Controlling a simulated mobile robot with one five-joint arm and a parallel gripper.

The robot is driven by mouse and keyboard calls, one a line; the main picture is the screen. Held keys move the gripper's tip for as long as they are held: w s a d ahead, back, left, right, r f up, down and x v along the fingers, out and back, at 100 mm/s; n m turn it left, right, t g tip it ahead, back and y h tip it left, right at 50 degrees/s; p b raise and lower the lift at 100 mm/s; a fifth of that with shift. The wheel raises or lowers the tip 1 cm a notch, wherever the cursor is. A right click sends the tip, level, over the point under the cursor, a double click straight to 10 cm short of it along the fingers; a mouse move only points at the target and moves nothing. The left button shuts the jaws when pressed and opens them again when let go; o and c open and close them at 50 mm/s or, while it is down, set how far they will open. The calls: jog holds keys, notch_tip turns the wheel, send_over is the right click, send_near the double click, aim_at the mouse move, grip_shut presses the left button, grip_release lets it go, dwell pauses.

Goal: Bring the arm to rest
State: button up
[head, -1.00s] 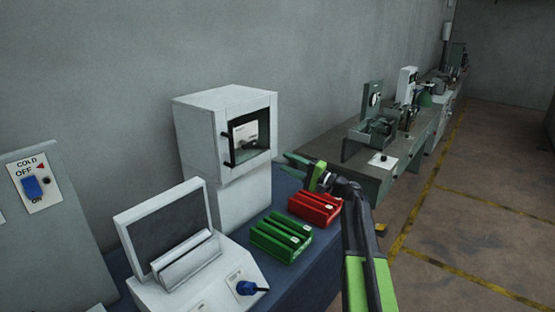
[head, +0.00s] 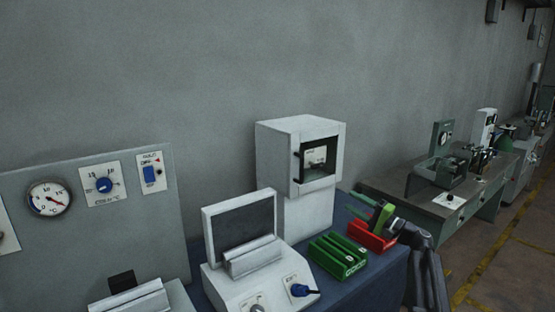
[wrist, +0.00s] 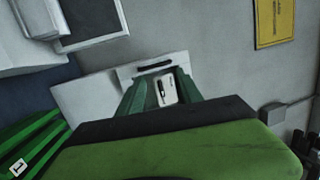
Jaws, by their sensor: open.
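My gripper (head: 362,203) is at the right of the head view, raised in front of the red tray (head: 369,238) and hiding part of it. Its dark-green fingers point left toward the white cabinet (head: 305,213) and are apart, with nothing between them. My dark arm comes up from the lower right of the head view.
A grey panel (head: 110,215) with a gauge stands at the left. A grey workbench with machines (head: 440,196) is at the right, with open floor beside it.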

jog(key=s+a+f+n+g, duration=0.1)
jog(key=a+f+g, duration=0.1)
jog(key=a, duration=0.5)
jog(key=s+a+f+n+g, duration=0.1)
jog(key=a+f+n+g, duration=0.15)
jog(key=a, duration=0.45)
jog(key=s+a+f+n+g+h, duration=0.25)
jog(key=s+a+f+g, duration=0.25)
jog(key=s+a+f, duration=0.5)
jog(key=s+d+f+n+g+h, duration=0.1)
jog(key=s+f+n+g+h, duration=0.15)
jog(key=s+f+h, duration=0.5)
jog(key=s+d+f+g+h, duration=0.2)
jog(key=s+d+f+h, duration=0.2)
jog(key=d, duration=0.9)
jog(key=s+f, duration=0.3)
jog(key=s, duration=0.2)
jog(key=shift+h, duration=0.3)
jog(key=shift+f, duration=0.1)
